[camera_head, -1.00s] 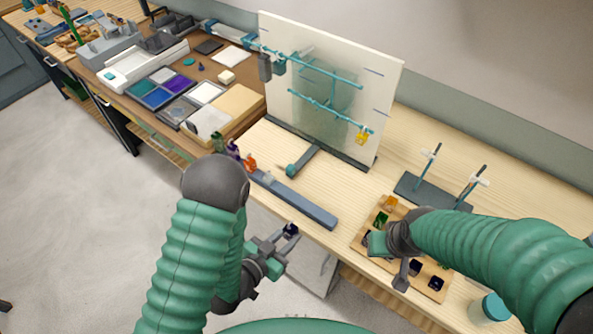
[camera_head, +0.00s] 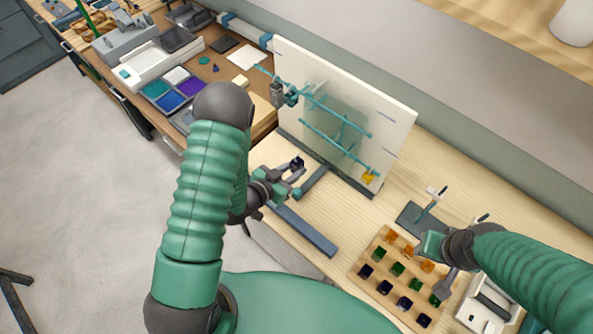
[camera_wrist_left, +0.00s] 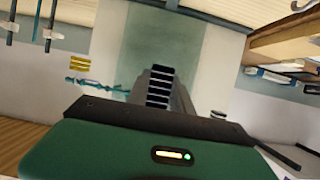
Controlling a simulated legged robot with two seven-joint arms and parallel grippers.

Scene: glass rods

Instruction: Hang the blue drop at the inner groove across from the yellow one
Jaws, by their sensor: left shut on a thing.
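My left gripper (camera_head: 291,174) is shut on the small dark blue drop (camera_head: 297,163), in front of the white upright board (camera_head: 398,112). The drop is hidden in the left wrist view, where the gripper's finger (camera_wrist_left: 160,88) points at the board. Two teal glass rods run along the board: an upper rod (camera_head: 335,112) and a lower rod (camera_head: 325,137). The yellow drop (camera_head: 368,177) hangs near the lower rod's right end; it also shows in the left wrist view (camera_wrist_left: 79,62). The grooves are too small to make out. My right gripper (camera_head: 443,268) is over the tray's right side; its jaws are unclear.
A wooden tray (camera_head: 352,272) with orange, green and dark blue drops lies at the front right. A dark stand with upright rods (camera_head: 430,205) is behind it. A blue-grey bar (camera_head: 305,230) lies along the table's front edge. A grey clamp (camera_head: 278,93) is at the rods' left end.

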